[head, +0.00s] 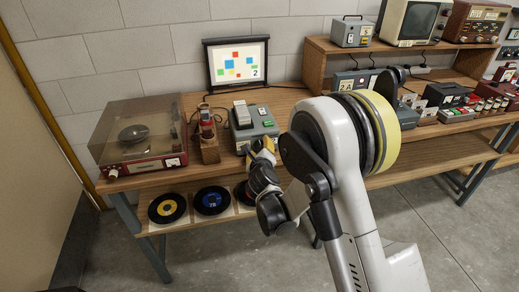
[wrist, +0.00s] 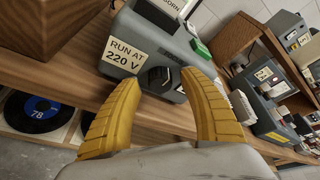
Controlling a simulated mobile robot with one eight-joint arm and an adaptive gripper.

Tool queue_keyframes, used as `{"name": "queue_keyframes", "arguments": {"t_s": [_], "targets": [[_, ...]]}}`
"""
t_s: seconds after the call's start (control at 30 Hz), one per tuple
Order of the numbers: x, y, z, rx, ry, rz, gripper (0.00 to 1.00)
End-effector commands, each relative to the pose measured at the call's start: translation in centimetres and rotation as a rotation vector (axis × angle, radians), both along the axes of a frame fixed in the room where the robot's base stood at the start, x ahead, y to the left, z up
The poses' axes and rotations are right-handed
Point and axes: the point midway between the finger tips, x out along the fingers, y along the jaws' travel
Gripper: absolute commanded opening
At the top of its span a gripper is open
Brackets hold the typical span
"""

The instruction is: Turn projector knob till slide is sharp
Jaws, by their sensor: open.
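The grey projector (head: 262,124) stands on the wooden bench; in the wrist view its grey body (wrist: 185,52) carries a "RUN AT 220 V" label. A dark knob (wrist: 157,77) shows on its front face. My gripper (head: 264,150) is at the projector's front. In the wrist view my gripper's (wrist: 165,85) yellow fingers are open, with the knob beyond and between their tips; I cannot tell whether they touch it. The screen (head: 238,63) behind shows coloured squares and a "2"; their edges look fairly clear at this size.
A record player (head: 138,135) with a clear lid stands at the left. A wooden stand (head: 209,148) holding a red device is close left of the projector. Records (head: 167,208) lie on the lower shelf. Other devices (head: 355,85) crowd the right side. The floor in front is clear.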

Motion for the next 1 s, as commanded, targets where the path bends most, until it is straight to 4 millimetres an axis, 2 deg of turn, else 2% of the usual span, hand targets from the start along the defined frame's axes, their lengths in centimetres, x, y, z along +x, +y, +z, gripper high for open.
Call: {"name": "queue_keyframes", "arguments": {"t_s": [0.33, 0.37, 0.5, 0.73, 1.0], "targets": [[0.50, 0.03, -0.06, 0.000, 0.000, 0.000, 0.51], [0.50, 0.03, -0.06, 0.000, 0.000, 0.000, 0.43], [0.49, 0.03, -0.06, 0.000, 0.000, 0.000, 0.00], [0.50, -0.06, -0.10, 0.039, 0.012, -0.001, 0.00], [0.55, -0.17, -0.13, 0.276, 0.079, -0.001, 0.00]]}}
